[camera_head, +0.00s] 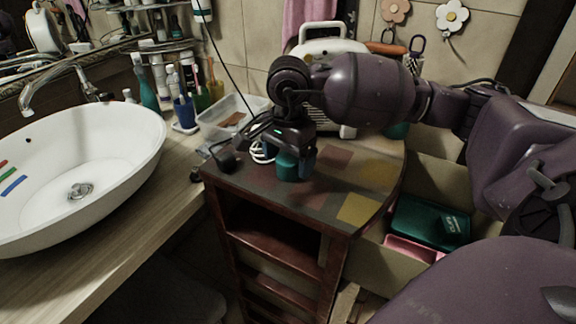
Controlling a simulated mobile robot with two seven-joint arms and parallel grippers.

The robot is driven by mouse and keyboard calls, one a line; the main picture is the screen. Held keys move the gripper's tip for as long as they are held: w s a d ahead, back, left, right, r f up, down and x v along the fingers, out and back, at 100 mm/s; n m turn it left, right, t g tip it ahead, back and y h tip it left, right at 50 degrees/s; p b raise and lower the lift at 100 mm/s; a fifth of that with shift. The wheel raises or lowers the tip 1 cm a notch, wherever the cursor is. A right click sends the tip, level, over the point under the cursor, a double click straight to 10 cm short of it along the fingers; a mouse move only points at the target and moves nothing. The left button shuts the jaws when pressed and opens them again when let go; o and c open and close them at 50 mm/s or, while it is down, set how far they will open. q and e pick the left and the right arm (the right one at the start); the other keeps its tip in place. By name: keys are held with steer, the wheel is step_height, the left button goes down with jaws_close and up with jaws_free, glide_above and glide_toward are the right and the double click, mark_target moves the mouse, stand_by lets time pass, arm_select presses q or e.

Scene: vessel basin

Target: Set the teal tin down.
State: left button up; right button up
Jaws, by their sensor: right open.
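The teal tin (287,167) stands on the patchwork top of the wooden cabinet (318,202), close to its left front part. My right gripper (291,155) is directly above and around the tin, pointing down. Its jaws are open, and parts of the fingers and wrist hide the upper part of the tin. Whether a finger touches the tin cannot be told. My left gripper is not in view.
A coiled white cable (262,153) lies just left of the tin. A pale appliance (328,46) stands behind my right arm. A clear tray (232,115) and a white basin (85,165) are to the left. The cabinet's front right is bare.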

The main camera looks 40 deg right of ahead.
mark_target(288, 158)
steer(key=shift+f, duration=0.4)
steer(key=c, duration=1.1)
step_height(288, 158, up, 20)
steer(key=shift+r+p, duration=0.15)
steer(key=shift+p, duration=0.75)
